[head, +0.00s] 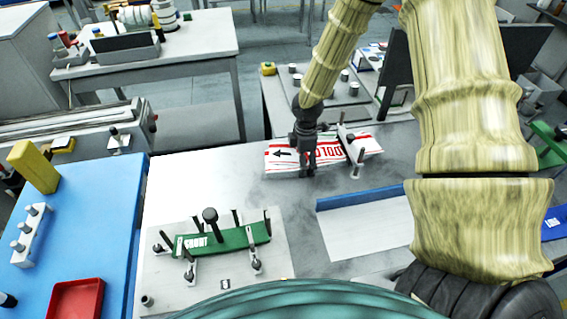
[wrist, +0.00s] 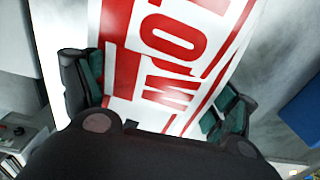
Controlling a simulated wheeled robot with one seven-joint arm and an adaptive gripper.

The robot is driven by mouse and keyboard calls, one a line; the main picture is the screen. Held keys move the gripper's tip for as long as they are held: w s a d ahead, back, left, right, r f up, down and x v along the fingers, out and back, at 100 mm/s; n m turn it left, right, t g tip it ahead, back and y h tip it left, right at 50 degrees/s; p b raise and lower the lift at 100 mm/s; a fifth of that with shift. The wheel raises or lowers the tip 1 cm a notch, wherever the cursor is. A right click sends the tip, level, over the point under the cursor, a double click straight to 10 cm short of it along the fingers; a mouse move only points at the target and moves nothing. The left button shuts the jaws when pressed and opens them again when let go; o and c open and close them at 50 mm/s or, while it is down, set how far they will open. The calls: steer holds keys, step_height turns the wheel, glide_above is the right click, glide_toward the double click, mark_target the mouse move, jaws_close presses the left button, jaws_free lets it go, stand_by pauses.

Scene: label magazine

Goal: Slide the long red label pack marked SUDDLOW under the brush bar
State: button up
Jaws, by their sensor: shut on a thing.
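The long label pack (head: 276,155) is white with red stripes and large red letters, partly readable as "DLOW", and a black arrow pointing left. It lies across the far part of the pale table. My gripper (head: 308,168) is over its middle, shut on it, fingers at its two long edges. In the wrist view the pack (wrist: 165,60) runs between the dark fingers of my gripper (wrist: 155,100). A dark bar on posts (head: 350,145) crosses over the pack's right part; I cannot tell for certain that this is the brush bar.
A blue-edged white tray (head: 365,225) lies right of centre. A blue table (head: 70,240) with a red bin (head: 78,298) stands left. Bare tabletop lies left of the pack.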

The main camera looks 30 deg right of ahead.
steer(key=shift+s+d+f+p, duration=0.1)
steer(key=shift+s+d+p, duration=0.1)
steer(key=shift+d, duration=0.35)
steer(key=shift+s+d+f+p, duration=0.1)
steer(key=shift+s+d, duration=0.1)
steer(key=shift+d, duration=0.35)
steer(key=o, duration=1)
steer(key=shift+o, duration=0.4)
steer(key=shift+w+d, duration=0.1)
steer(key=shift+r, duration=0.35)
step_height(320, 180, up, 11)
steer(key=shift+r, duration=0.15)
